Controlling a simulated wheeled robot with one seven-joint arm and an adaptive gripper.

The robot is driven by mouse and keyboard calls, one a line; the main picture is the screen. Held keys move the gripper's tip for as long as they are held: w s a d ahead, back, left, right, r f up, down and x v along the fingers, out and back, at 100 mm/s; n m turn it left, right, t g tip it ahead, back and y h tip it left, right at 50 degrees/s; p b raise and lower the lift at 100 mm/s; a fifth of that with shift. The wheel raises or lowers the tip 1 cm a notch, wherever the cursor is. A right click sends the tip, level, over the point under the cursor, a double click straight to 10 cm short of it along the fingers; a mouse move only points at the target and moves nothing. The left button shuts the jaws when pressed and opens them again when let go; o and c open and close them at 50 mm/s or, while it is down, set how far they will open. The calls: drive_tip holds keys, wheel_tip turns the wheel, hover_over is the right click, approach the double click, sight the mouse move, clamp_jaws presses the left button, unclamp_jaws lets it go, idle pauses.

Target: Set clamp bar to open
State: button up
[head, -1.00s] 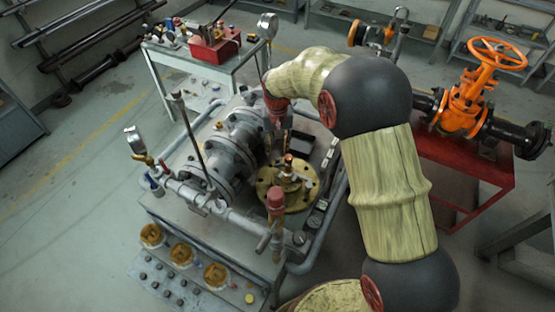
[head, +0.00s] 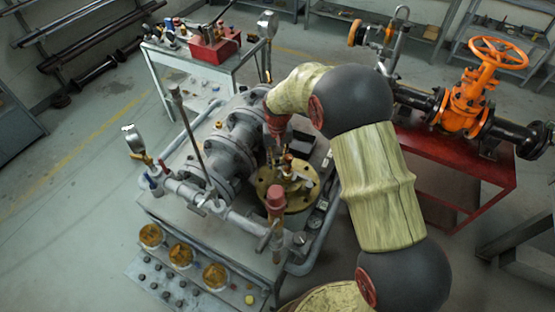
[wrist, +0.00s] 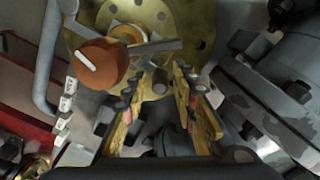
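A round brass flange (head: 297,203) sits on the grey bench. It fills the top of the wrist view (wrist: 182,17). A grey metal bar (wrist: 155,47) crosses above the flange, beside an orange-brown round cap (wrist: 101,63) with a white line. I cannot tell for sure whether this bar is the clamp bar. My gripper (wrist: 160,80) is open, its yellow fingers spread on either side just below the bar. I see no grip on it, and contact is unclear. In the head view my gripper (head: 287,160) is small and partly hidden by my arm.
Grey flanged piping (head: 230,145) stands left of the brass flange, and shows at right in the wrist view (wrist: 265,90). A red-capped fitting (head: 275,202) stands in front. An orange valve (head: 468,100) on a red table is at right. Floor at left is clear.

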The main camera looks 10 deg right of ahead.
drive_tip(key=c, duration=0.6)
clamp_jaws()
